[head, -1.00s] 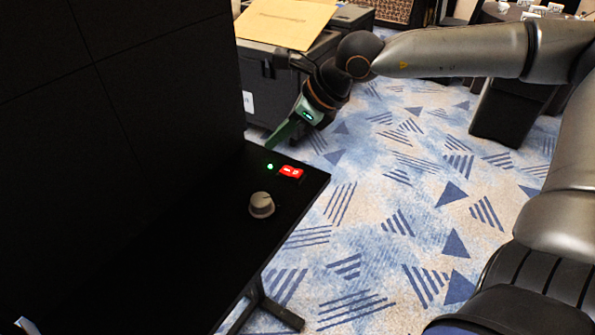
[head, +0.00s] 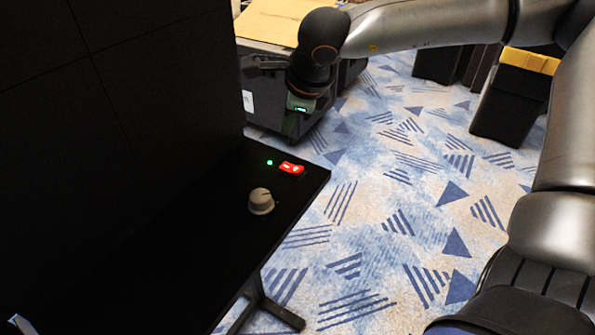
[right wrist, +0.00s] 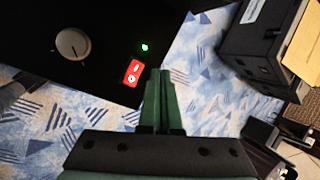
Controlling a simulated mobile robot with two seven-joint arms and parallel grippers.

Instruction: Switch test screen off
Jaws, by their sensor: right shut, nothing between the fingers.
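The red rocker switch (head: 291,168) sits near the far right corner of the black table. It also shows in the right wrist view (right wrist: 132,73), just left of my fingertips. A small green light (head: 269,162) glows beside it, and a grey knob (head: 261,201) stands nearer. The tall black panel wall (head: 120,90) on the left looks dark; I cannot tell which part is the test screen. My right gripper (head: 291,126) points down beyond the switch, apart from it. Its green fingers (right wrist: 160,75) are shut and empty.
The black table (head: 150,270) is otherwise bare. A dark case (head: 262,95) with a tan board (head: 272,22) on top stands behind my right gripper. Patterned blue carpet (head: 400,220) lies open to the right. A black bin-like object (head: 508,105) stands farther back.

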